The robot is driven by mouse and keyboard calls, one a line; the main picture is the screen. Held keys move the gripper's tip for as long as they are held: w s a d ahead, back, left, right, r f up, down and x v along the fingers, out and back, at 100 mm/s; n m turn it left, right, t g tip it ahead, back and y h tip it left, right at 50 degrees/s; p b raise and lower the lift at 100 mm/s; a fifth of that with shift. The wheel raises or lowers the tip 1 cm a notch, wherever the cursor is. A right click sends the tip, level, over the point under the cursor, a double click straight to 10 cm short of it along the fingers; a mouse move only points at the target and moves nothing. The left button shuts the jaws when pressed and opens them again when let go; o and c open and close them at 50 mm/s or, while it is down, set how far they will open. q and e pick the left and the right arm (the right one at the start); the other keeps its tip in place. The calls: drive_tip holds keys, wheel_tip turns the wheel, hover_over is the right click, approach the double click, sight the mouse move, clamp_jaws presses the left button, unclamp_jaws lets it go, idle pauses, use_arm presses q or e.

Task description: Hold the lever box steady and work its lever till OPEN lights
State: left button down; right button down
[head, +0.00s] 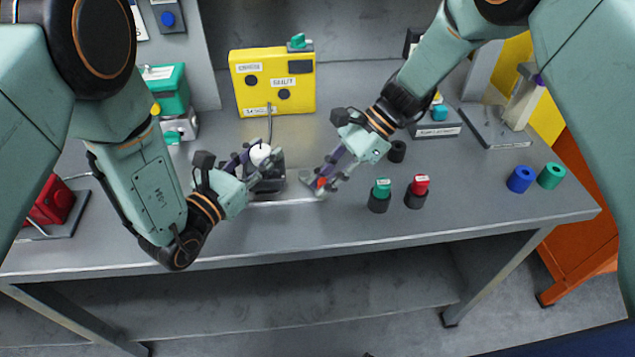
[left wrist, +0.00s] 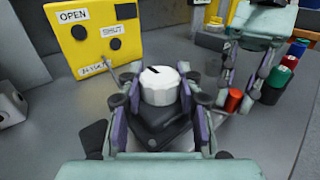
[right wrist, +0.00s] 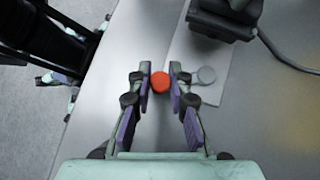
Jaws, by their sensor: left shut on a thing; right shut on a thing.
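The lever box (left wrist: 155,135) is a dark block with a white round top (left wrist: 160,87) bearing a black mark. My left gripper (head: 262,170) is shut on the box, its fingers on both sides; whether the pads also touch the white top is unclear. A red knob (right wrist: 160,82) sits between the fingertips of my right gripper (right wrist: 160,80), which is shut on it to the right of the box. The link from knob to box is not clear. The yellow panel (head: 272,95) behind has OPEN and SHUT labels; the round lamp by OPEN (left wrist: 79,32) looks dark.
A cable runs from the panel to the box. To the right stand a green-topped cylinder (head: 381,190), a red-topped cylinder (head: 418,188) and blue and green rings (head: 521,179). A teal box (head: 165,90) stands left. The bench front (head: 330,230) is clear.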

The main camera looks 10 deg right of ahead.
drive_tip(key=n+g, duration=0.1)
drive_tip(key=w+d+n+h, duration=0.1)
drive_tip(key=n+g, duration=0.1)
drive_tip(key=n, duration=0.1)
drive_tip(key=shift+w+d+g, duration=0.3)
drive_tip(key=shift+w, duration=0.05)
drive_tip(key=shift+w+d+n+g+h, duration=0.2)
drive_tip(key=shift+w+n+g+h, duration=0.2)
drive_tip(key=shift+n+h, duration=0.3)
drive_tip(key=shift+w+d+n+g+h, duration=0.2)
drive_tip(key=shift+w+n+g+h, duration=0.25)
drive_tip(key=shift+n, duration=0.45)
drive_tip(key=shift+r, duration=0.1)
drive_tip(key=c, duration=1.2)
unclamp_jaws()
wheel_tip(320, 180, up, 10)
drive_tip(key=shift+s, duration=0.1)
